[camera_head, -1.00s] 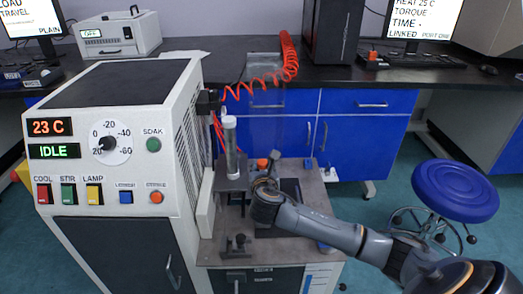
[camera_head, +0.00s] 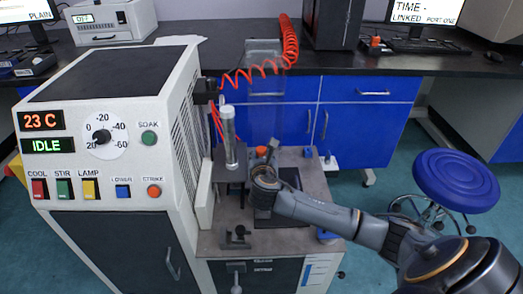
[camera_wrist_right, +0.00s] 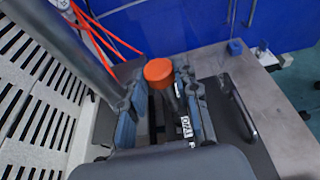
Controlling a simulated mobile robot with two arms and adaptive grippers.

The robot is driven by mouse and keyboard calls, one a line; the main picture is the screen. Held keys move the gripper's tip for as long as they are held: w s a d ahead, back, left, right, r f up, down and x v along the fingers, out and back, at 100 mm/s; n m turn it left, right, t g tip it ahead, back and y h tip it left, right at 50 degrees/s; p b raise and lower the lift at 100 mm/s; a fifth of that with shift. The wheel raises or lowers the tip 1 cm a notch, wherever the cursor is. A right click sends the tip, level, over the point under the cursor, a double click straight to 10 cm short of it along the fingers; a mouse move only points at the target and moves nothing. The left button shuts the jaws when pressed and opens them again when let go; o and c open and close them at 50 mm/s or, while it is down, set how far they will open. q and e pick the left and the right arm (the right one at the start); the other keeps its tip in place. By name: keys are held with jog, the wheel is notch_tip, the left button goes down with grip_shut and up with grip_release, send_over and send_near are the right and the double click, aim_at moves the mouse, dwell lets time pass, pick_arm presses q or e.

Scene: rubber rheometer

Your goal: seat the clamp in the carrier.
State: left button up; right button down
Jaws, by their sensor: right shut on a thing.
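My right gripper (camera_head: 266,158) reaches over the small worktop from the right, beside the upright post. In the right wrist view my right gripper (camera_wrist_right: 160,112) is shut on the clamp, a dark piece with an orange round knob (camera_wrist_right: 158,72) and a white label. The orange knob also shows in the head view (camera_head: 261,152), just beyond my wrist. My wrist and fingers hide much of the clamp and what lies below it. I cannot tell which fixture is the carrier, or whether the clamp touches it. My left gripper is not in view.
A clear-topped cylinder on a post (camera_head: 228,125) stands close left of my gripper, next to the cabinet (camera_head: 115,130). A dark bracket (camera_head: 236,238) sits at the worktop's front. A small blue block (camera_head: 308,152) lies at its far right. The worktop's right side is mostly clear.

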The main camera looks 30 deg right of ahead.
jog(key=shift+f, duration=0.6)
jog(key=shift+f+b, duration=0.7)
jog(key=shift+f, duration=0.6)
jog(key=c, duration=1)
grip_release()
jog(key=shift+c, duration=0.2)
jog(key=shift+o, duration=0.6)
jog(key=shift+f, duration=0.15)
jog(key=v, duration=1.2)
